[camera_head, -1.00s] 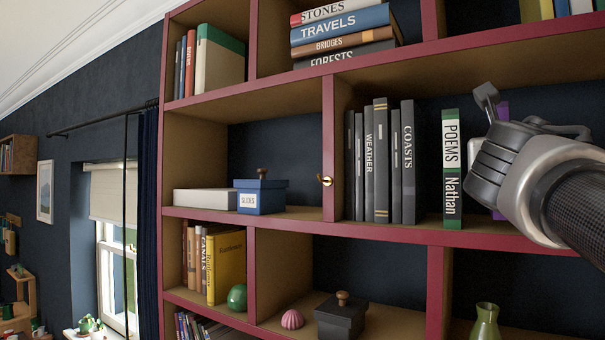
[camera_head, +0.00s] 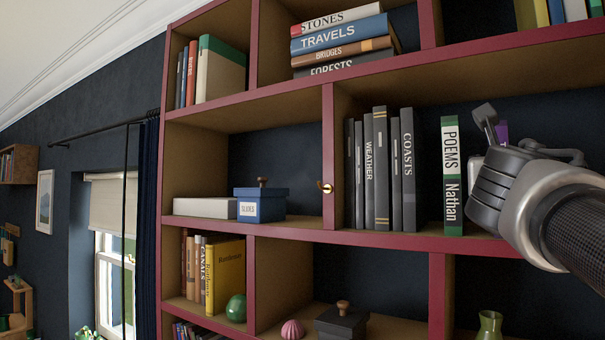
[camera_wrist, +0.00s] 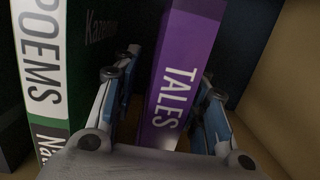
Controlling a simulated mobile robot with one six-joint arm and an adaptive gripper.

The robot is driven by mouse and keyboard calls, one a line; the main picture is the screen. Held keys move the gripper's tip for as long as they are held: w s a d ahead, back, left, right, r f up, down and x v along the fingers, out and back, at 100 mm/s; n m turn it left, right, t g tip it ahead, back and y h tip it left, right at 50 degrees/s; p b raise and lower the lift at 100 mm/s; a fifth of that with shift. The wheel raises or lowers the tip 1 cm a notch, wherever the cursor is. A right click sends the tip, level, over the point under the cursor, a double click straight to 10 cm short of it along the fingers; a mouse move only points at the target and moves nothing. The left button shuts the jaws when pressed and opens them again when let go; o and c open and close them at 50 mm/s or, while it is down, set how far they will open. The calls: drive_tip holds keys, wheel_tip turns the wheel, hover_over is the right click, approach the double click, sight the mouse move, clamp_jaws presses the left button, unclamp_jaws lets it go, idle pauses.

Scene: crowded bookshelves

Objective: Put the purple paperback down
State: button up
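The purple paperback, its spine lettered TALES (camera_wrist: 178,85), stands in the wrist view, its top leaning right in the picture. My gripper (camera_wrist: 160,112) has one finger on each side of it. A brownish gap shows between the left finger and the book. The right finger is close beside the spine; I cannot tell whether it touches. In the head view my gripper (camera_head: 487,155) is at the shelf right of the POEMS book, and only a small purple part of the paperback (camera_head: 502,131) shows behind it. Its lower end is hidden.
The green and white POEMS book (camera_head: 453,175) stands close left of my gripper. Left of it is a row of dark books (camera_head: 381,168) with COASTS. Shelf boards are above and below. In the wrist view a tan panel (camera_wrist: 288,95) stands at the right.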

drive_tip(key=b+v, duration=0.3)
drive_tip(key=v, duration=0.9)
drive_tip(key=s+a+f+m+g+y, duration=0.15)
drive_tip(key=f+m, duration=0.35)
drive_tip(key=f, duration=0.5)
drive_tip(key=s+a+f+m+g+y, duration=0.1)
drive_tip(key=a+f+m+g+y, duration=0.3)
drive_tip(key=f, duration=0.6)
drive_tip(key=s+f+m+g+y, duration=0.1)
drive_tip(key=f+m, duration=0.5)
drive_tip(key=f, duration=0.4)
drive_tip(key=s+a+f+m+g+y, duration=0.1)
drive_tip(key=s+a+f+m+y, duration=0.1)
drive_tip(key=f, duration=0.4)
drive_tip(key=s+a+f+m+g+y, duration=0.1)
drive_tip(key=s+a+f+m+g, duration=0.1)
drive_tip(key=s+a+f+m, duration=0.3)
drive_tip(key=s+a+f+m+g+y, duration=0.1)
drive_tip(key=s+a+f+m+y, duration=0.1)
drive_tip(key=s+f+m, duration=0.3)
wheel_tip(320, 180, down, 4)
drive_tip(key=shift+a+f+m+y, duration=0.2)
drive_tip(key=shift+a+m+y, duration=0.15)
drive_tip(key=shift+a+m, duration=0.4)
drive_tip(key=shift+w+g, duration=0.1)
drive_tip(key=shift+g, duration=0.15)
